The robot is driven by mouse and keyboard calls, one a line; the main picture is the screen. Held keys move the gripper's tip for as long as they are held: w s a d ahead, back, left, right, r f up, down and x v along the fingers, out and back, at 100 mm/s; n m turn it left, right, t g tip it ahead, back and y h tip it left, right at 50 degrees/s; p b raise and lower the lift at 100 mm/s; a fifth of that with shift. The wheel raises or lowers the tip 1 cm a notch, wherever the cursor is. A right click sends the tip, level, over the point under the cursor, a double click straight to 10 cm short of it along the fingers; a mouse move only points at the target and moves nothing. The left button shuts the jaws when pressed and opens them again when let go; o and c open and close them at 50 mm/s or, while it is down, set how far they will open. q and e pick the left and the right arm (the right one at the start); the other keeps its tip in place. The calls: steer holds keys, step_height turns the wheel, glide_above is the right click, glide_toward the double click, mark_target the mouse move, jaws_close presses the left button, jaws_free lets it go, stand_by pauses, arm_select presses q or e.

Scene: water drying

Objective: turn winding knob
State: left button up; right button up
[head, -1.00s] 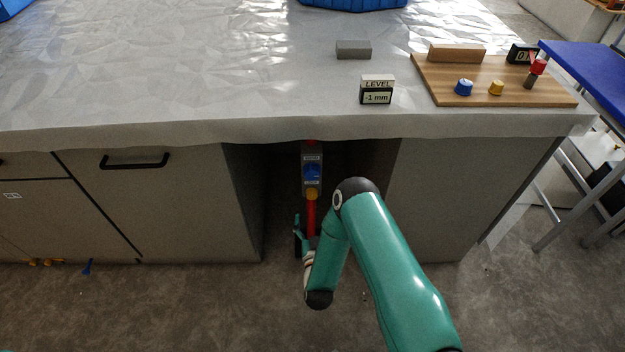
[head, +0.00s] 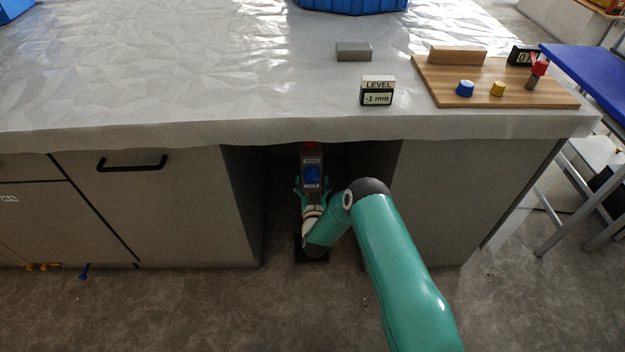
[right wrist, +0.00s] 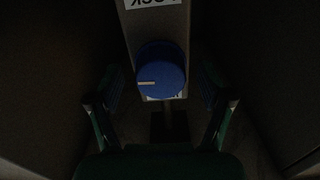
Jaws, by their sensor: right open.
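A grey control post (head: 312,160) stands in the dark recess under the bench, carrying a blue knob (head: 312,174). Small labels sit above and below the knob, too small to read in the head view. In the right wrist view the blue knob (right wrist: 161,72) shows a white pointer line toward the left, and an upside-down, partly cut-off label is above it. My right gripper (head: 312,191) is open at the post. Its fingers (right wrist: 161,92) lie on either side of the blue knob, apart from it. A yellow knob lower on the post is hidden now. My left gripper is out of view.
Cabinet walls (head: 240,205) close in on both sides of the recess. On the bench are a level display (head: 377,91) reading -1 mm, a grey block (head: 354,51) and a wooden board (head: 440,88) with small blue and yellow knobs.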

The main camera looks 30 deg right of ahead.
steer(key=shift+w+d, duration=0.3)
steer(key=shift+w, duration=0.2)
steer(key=c, duration=1.2)
steer(key=shift+o, duration=0.2)
